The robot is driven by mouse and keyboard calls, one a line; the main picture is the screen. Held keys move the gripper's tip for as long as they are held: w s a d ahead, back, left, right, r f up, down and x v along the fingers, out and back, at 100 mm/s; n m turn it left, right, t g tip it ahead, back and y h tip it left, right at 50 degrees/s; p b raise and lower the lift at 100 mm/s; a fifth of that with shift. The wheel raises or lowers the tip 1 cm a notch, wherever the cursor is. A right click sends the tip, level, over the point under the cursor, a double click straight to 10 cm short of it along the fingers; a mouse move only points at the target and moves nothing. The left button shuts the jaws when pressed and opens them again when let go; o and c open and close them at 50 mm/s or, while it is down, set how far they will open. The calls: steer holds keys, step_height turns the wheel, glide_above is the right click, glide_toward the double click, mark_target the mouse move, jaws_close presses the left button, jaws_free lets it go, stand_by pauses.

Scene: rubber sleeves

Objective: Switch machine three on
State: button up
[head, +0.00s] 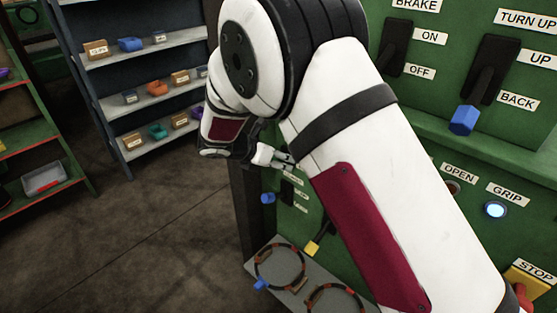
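A green machine panel (455,95) fills the right side of the head view. No plate reading "machine three" can be made out. My gripper (280,160) is by the panel's left part, just above a small blue-tipped lever (268,198) with small, unreadable labels beside it. My forearm hides much of the panel there. Whether my gripper touches anything, or is open or shut, is too small to tell. A black switch (395,45) sits under "BRAKE", with "ON" and "OFF" beside it. A blue-knobbed lever (463,120) is at "BACK", under "TURN UP".
A grey ledge (290,295) holds two rings. Shelves (140,105) with bins stand left; the floor (150,235) between is clear.

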steer(key=v, duration=1.2)
steer(key=s+d+r+m+g+y, duration=0.1)
steer(key=s+d+r+m, duration=0.25)
steer(key=d, duration=0.35)
steer(key=s+d+r+m+g+p, duration=0.1)
steer(key=s+d+r+m+g, duration=0.15)
steer(key=d+r+m, duration=0.35)
steer(key=s+d+r+m+y, duration=0.1)
steer(key=s+d+r+m, duration=0.25)
steer(key=d, duration=0.55)
steer(key=s+d+m+y, duration=0.2)
steer(key=s+d+m, duration=0.2)
steer(key=s+m, duration=0.4)
steer(key=s+d+r+m+y+p, duration=0.1)
steer(key=s+d+m, duration=0.3)
steer(key=s+m, duration=0.4)
steer(key=s+y, duration=0.1)
steer(key=s, duration=0.5)
steer(key=shift+s+m+y, duration=0.3)
steer(key=shift+m, duration=0.1)
